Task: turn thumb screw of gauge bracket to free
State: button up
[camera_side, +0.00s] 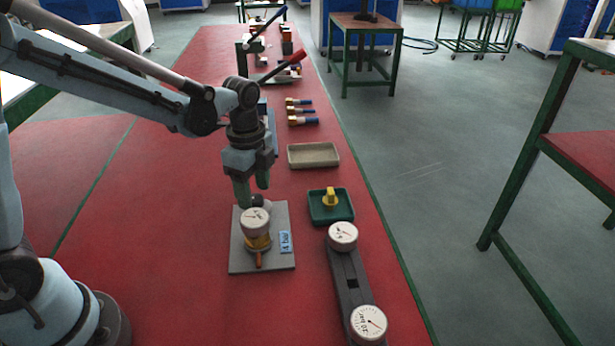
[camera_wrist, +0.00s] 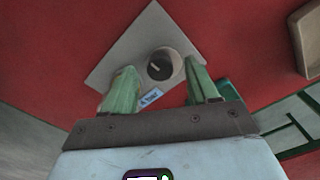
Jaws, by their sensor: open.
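A gauge (camera_side: 256,220) with a white dial and a brass-coloured body stands on a grey plate (camera_side: 241,262) bearing a blue "4 bar" label (camera_side: 285,241). A small pale rounded part (camera_side: 258,201) shows behind the dial, near my fingertips; I cannot tell whether it is the thumb screw. My gripper (camera_side: 253,196) points down just above and behind the gauge, with its green fingers apart. In the wrist view, a pale cylinder with a dark, slotted round face (camera_wrist: 160,66) lies between the open fingers (camera_wrist: 161,78). No contact is clear. The bracket is largely hidden.
To the right are a green tray (camera_side: 318,216) with a yellow part (camera_side: 330,197) and a dark bar (camera_side: 352,292) carrying two white-dialled gauges. A beige tray (camera_side: 313,155) and several blue-ended fittings (camera_side: 302,111) lie further back. The red table is clear left of the plate.

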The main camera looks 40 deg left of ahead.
jog(key=shift+f, duration=0.6)
jog(key=shift+c, duration=0.4)
jog(key=c, duration=1)
jog(key=shift+o, duration=0.2)
